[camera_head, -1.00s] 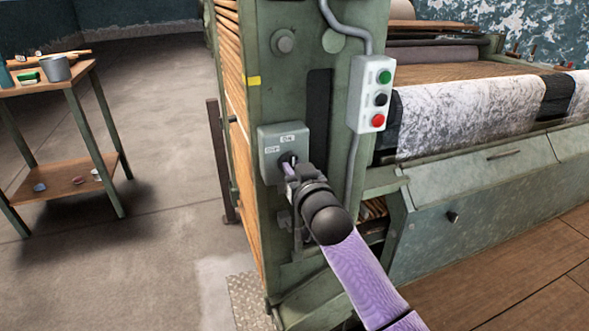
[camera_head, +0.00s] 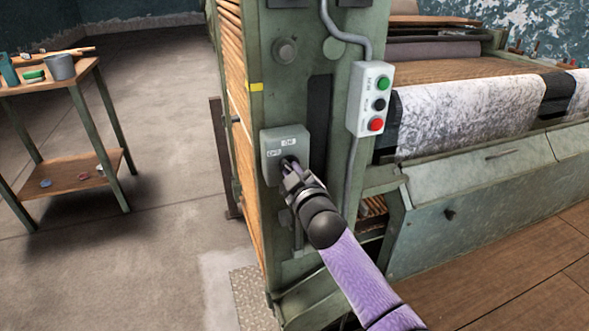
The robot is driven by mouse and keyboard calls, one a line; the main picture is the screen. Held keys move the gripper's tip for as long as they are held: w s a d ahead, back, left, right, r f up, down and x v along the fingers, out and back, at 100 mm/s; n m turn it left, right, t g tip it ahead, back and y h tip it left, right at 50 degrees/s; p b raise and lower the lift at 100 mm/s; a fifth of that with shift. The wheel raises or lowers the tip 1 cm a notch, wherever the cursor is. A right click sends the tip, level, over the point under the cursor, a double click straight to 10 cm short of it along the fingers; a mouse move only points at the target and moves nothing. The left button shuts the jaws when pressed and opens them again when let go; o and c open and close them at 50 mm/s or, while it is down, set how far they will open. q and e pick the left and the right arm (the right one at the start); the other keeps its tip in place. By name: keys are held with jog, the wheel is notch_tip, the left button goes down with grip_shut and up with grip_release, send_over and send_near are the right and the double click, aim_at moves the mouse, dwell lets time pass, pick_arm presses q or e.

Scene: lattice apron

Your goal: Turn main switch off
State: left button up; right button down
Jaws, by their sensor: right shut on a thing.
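The main switch is a grey box (camera_head: 270,145) on the green machine post, with small white labels that seem to read ON at the top and OFF at the left. Its dark knob (camera_head: 289,163) sits low on the box's face and is mostly hidden by my gripper. My right gripper (camera_head: 290,168) reaches in from the lower right on its purple arm and is shut on the knob. The knob's exact angle is too small and covered to tell. My left gripper is out of view.
A button box (camera_head: 371,98) with green, black and red buttons hangs to the right of the switch, with a conduit (camera_head: 352,170) below it. The machine's roller and cloth (camera_head: 465,112) lie right. A wooden cart (camera_head: 78,172) stands left, with open floor between.

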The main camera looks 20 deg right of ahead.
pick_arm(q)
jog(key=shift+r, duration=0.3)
pick_arm(e)
jog(key=n, duration=1)
jog(key=shift+a+f, duration=0.15)
jog(key=shift+f, duration=0.15)
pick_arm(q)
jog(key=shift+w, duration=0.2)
pick_arm(e)
jog(key=c, duration=0.6)
grip_release()
pick_arm(q)
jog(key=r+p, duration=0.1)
jog(key=p, duration=0.1)
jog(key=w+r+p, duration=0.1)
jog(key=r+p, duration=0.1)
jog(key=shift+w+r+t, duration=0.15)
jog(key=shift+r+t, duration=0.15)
pick_arm(e)
jog(key=s, duration=1)
jog(key=shift+d, duration=0.2)
